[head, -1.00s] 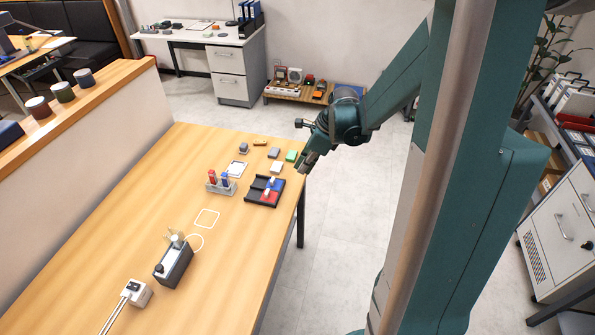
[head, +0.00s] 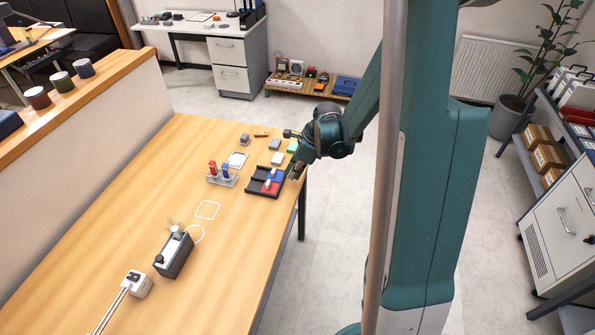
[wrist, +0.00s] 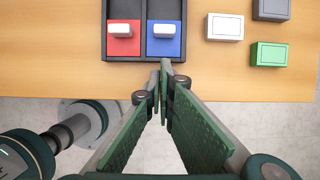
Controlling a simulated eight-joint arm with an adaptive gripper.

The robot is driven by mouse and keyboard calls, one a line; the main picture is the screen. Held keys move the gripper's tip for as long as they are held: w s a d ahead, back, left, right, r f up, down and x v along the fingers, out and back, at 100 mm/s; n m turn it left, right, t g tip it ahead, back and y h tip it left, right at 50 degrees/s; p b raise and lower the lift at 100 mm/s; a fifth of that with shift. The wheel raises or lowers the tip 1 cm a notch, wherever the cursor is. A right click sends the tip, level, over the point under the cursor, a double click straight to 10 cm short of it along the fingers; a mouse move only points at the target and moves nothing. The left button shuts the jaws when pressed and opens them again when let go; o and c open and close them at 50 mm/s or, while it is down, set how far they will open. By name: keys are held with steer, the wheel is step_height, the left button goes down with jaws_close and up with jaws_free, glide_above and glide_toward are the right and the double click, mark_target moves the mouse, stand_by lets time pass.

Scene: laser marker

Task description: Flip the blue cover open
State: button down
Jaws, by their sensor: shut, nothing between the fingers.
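The blue cover (wrist: 163,46) with a white tab on it lies flat in a black tray (wrist: 136,8) at the table's near edge in the wrist view. A red cover (wrist: 123,45) with a similar white tab lies beside it on the left. In the head view the blue cover (head: 278,174) shows small in the tray, partly close behind my gripper. My gripper (wrist: 160,68) is shut and empty. In the wrist view its fingertips overlap the tray's near edge, just below the blue cover; I cannot tell whether they touch it.
White (wrist: 225,27), green (wrist: 269,54) and grey (wrist: 271,8) blocks lie right of the tray in the wrist view. In the head view a stand with red and blue stamps (head: 222,177) is left of the tray. The table front-left of the tray has free room.

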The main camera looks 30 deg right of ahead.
mark_target(281, 177)
steer(key=shift+w+a, duration=1.1)
steer(key=shift+a, duration=0.1)
steer(key=w+a+b, duration=0.1)
steer(key=w+a, duration=0.3)
steer(key=shift+w+a+r, duration=0.1)
steer(key=shift+w+a, duration=0.1)
steer(key=shift+w, duration=0.05)
steer(key=v, duration=1.2)
stand_by(0.4)
stand_by(0.5)
